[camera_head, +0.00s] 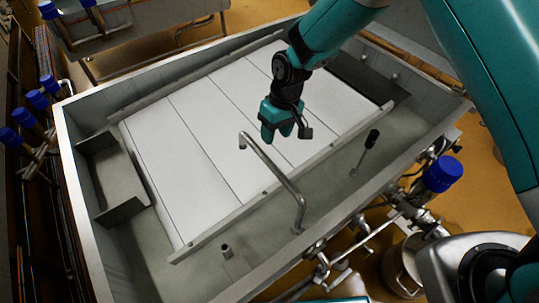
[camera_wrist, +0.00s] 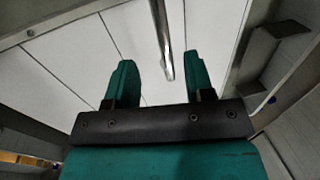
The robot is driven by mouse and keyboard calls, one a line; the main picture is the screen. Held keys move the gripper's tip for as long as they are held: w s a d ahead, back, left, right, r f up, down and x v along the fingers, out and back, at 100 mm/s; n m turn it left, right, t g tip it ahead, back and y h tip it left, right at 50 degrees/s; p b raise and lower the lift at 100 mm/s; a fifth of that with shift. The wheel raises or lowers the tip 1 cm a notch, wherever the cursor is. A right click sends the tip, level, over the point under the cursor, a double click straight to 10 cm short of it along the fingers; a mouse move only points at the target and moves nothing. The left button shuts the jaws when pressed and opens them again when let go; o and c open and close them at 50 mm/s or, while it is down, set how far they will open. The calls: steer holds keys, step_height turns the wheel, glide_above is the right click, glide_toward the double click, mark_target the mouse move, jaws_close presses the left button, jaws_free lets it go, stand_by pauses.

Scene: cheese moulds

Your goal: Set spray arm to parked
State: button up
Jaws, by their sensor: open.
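The spray arm (camera_head: 272,172) is a bent metal pipe. It rises from the near wall of a large steel vat and reaches over the white panels, its free end pointing up-left in the head view. In the wrist view the spray arm (camera_wrist: 161,35) comes down from the top edge and its end shows in the gap between my fingers, nearer the right one. My gripper (camera_head: 284,132) is open and empty, above the panels and to the right of the spray arm's free end. It also shows in the wrist view (camera_wrist: 158,64). I cannot tell whether it touches the pipe.
The steel vat's rim (camera_head: 68,150) surrounds the white panels (camera_head: 180,140). A black-handled lever (camera_head: 371,140) stands at the right inside the vat. A short pipe stub (camera_head: 226,251) is near the front wall. Pipes and a blue-capped valve (camera_head: 443,173) lie outside the near wall.

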mark_target(270, 160)
steer(key=f, duration=0.3)
steer(key=a+f+p, duration=0.1)
steer(key=f, duration=0.2)
steer(key=s+f+p, duration=0.1)
steer(key=f, duration=0.3)
steer(key=shift+a+f, duration=0.1)
steer(key=shift+a, duration=0.25)
jaws_close()
